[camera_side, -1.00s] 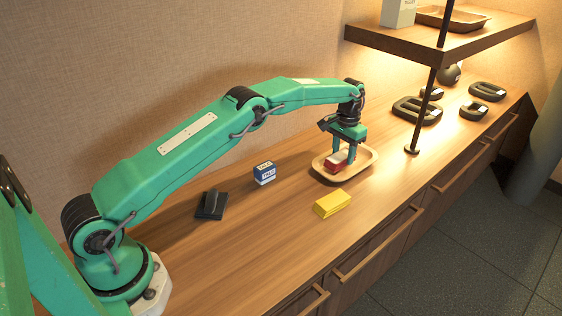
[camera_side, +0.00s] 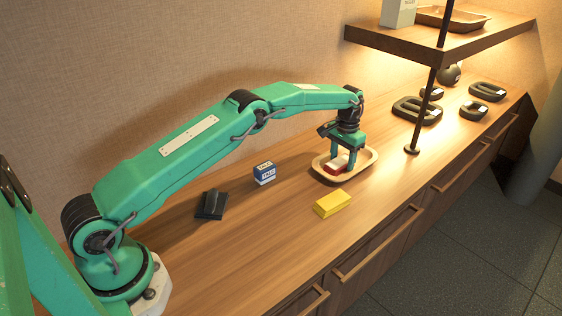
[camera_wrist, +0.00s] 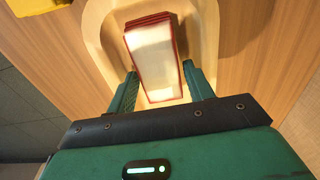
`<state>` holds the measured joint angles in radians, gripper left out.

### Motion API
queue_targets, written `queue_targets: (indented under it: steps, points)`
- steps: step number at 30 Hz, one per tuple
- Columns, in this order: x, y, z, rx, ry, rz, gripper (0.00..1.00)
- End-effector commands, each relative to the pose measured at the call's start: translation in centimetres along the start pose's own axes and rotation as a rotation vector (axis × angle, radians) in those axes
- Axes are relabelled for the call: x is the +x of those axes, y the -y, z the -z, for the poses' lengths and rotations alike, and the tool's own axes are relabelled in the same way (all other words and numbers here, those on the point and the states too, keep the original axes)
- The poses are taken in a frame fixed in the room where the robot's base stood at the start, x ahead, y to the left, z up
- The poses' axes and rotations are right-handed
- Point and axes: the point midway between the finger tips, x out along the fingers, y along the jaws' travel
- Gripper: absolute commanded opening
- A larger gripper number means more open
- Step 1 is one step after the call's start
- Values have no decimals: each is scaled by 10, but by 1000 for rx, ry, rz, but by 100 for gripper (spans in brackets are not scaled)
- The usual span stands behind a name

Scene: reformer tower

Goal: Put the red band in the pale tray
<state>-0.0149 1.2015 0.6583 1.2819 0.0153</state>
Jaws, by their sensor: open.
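The pale tray (camera_side: 368,164) is an oval, shallow wooden dish on the counter. The red band (camera_side: 334,169) is a folded red bundle with a white wrap, and it lies in the tray. In the wrist view the red band (camera_wrist: 154,58) shows its pale top and red edges inside the tray (camera_wrist: 98,28). My gripper (camera_side: 346,160) is over the tray, with its fingers low beside the band. In the wrist view my gripper (camera_wrist: 162,84) is open, with one finger on each side of the band's near end and small gaps visible.
A yellow block (camera_side: 332,204) lies just in front of the tray. A blue and white talc box (camera_side: 264,173) and a dark block (camera_side: 211,205) stand to the left. A shelf post (camera_side: 425,108) rises to the right, with dark weights (camera_side: 418,110) beyond.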

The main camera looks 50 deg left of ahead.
Motion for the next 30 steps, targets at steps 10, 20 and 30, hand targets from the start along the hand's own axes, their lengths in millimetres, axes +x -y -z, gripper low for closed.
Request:
queue_targets:
  steps: [10, 20, 30]
  points:
    - [-21, 0, 1, 0, -3, 0, 52]
    - [-73, 0, 1, 0, -4, 0, 52]
    - [-113, 0, 1, 0, -2, 0, 52]
